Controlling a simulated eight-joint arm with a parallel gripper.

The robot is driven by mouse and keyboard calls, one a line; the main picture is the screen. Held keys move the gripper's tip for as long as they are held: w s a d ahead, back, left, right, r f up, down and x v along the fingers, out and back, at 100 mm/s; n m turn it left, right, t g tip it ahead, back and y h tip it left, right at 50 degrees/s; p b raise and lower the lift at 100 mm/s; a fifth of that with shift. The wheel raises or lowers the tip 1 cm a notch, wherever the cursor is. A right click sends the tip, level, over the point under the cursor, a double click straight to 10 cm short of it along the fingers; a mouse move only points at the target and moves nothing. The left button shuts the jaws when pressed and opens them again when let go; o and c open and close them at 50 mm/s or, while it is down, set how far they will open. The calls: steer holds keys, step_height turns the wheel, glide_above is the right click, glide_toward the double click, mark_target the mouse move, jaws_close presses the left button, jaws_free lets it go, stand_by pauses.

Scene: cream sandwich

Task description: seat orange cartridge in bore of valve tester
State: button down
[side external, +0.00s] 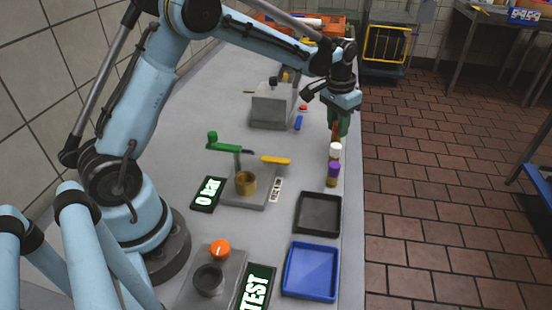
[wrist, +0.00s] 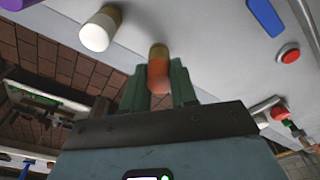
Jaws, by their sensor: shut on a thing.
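My gripper (side external: 338,122) points down near the right edge of the grey bench. It is shut on the orange cartridge (side external: 335,131), an orange-brown cylinder. In the wrist view, the cartridge (wrist: 158,68) sits between the two green fingers of my gripper (wrist: 158,82). Whether it touches the bench is unclear. The valve tester appears to be the grey unit (side external: 228,262) at the front, with an orange ball knob and a dark round bore (side external: 208,280), beside the TEST display (side external: 256,288). The bore looks empty and lies well away from my gripper.
A white-topped cartridge (side external: 335,151) and a purple-topped one (side external: 333,174) stand just in front of my gripper. A green-handled fixture (side external: 245,185) with a brass cup stands mid-bench by a 0 kN display (side external: 207,193). Black (side external: 335,229) and blue (side external: 291,294) trays lie front right.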

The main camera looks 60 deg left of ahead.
step_height(320, 180, up, 2)
steer(key=s+d+r, duration=0.5)
steer(key=d+r, duration=0.2)
steer(key=d, duration=0.3)
steer(key=s+d+r+n, duration=0.1)
steer(key=s+d+r, duration=0.15)
steer(key=s, duration=0.65)
steer(key=s+d+r+n, duration=0.1)
steer(key=s+r+n, duration=0.15)
steer(key=s, duration=0.55)
steer(key=s+f, duration=0.2)
steer(key=s, duration=0.8)
steer(key=shift+n+y, duration=0.3)
steer(key=shift+n, duration=0.15)
steer(key=shift+w+a+f, duration=0.65)
steer(key=shift+a+f, duration=1.25)
steer(key=shift+a, duration=0.05)
steer(key=shift+w+a+f, duration=0.7)
steer(key=shift+a+f, duration=1.15)
steer(key=shift+a, duration=0.1)
steer(key=shift+w+a+f, duration=0.65)
steer(key=shift+a+f, duration=1.25)
steer(key=shift+a, duration=0.05)
steer(key=shift+f, duration=0.15)
